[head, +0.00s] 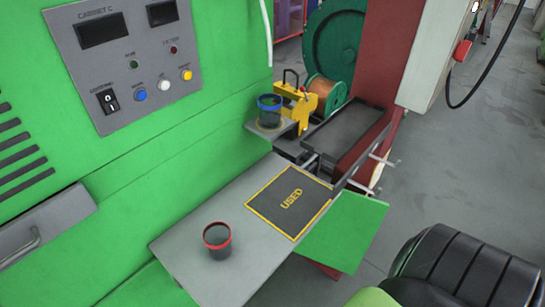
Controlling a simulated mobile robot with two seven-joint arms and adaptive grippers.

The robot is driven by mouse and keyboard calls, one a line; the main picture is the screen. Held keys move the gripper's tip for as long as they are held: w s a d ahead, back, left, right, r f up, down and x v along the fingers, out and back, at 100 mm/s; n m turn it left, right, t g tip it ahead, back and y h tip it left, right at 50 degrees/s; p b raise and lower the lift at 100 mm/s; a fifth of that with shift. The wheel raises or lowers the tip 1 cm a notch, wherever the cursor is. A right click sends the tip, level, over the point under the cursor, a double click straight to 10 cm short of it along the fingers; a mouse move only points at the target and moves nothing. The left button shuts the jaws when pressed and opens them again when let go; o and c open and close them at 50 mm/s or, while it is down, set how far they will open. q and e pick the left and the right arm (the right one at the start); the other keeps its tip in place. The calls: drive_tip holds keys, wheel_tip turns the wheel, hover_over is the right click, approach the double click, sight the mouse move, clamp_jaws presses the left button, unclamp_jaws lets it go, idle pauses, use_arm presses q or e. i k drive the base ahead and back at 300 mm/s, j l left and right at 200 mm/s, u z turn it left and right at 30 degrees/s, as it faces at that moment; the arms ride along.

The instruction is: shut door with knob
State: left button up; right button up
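No door with a clear knob shows in the head view. A flat green panel (345,232) sticks out past the right edge of the grey shelf. I cannot tell whether it is a door, and no knob shows on it. The green cabinet (225,75) fills the left side. A grey bar handle (20,248) is on a grey part at the lower left. Neither of my grippers is in view.
The grey shelf (190,245) holds a red-rimmed cup (218,240) and a dark "USED" mat (272,212). A blue-rimmed cup (269,110) stands on a small ledge. A dark tray (340,135) adjoins a red post (370,50). Open floor (465,160) lies right.

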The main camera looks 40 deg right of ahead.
sight(339, 240)
drive_tip(key=l+u, duration=0.2)
drive_tip(key=l, duration=0.2)
drive_tip(key=k+l+u, duration=0.2)
drive_tip(key=l, duration=0.25)
drive_tip(key=l+u, duration=0.2)
drive_tip(key=l, duration=0.2)
drive_tip(key=k+l+u, duration=0.2)
drive_tip(key=l, duration=0.2)
drive_tip(key=k+l+u, duration=0.2)
drive_tip(key=l, duration=0.15)
drive_tip(key=k+l+u, duration=0.2)
drive_tip(key=l, duration=0.15)
drive_tip(key=k+l, duration=0.25)
drive_tip(key=l, duration=0.25)
drive_tip(key=k+l, duration=0.3)
drive_tip(key=l, duration=0.15)
drive_tip(key=k+l+u, duration=0.1)
drive_tip(key=k+l, duration=0.15)
drive_tip(key=l, duration=0.25)
drive_tip(key=k+l, duration=0.3)
drive_tip(key=l, duration=0.15)
drive_tip(key=k+l, duration=0.25)
drive_tip(key=l, duration=0.25)
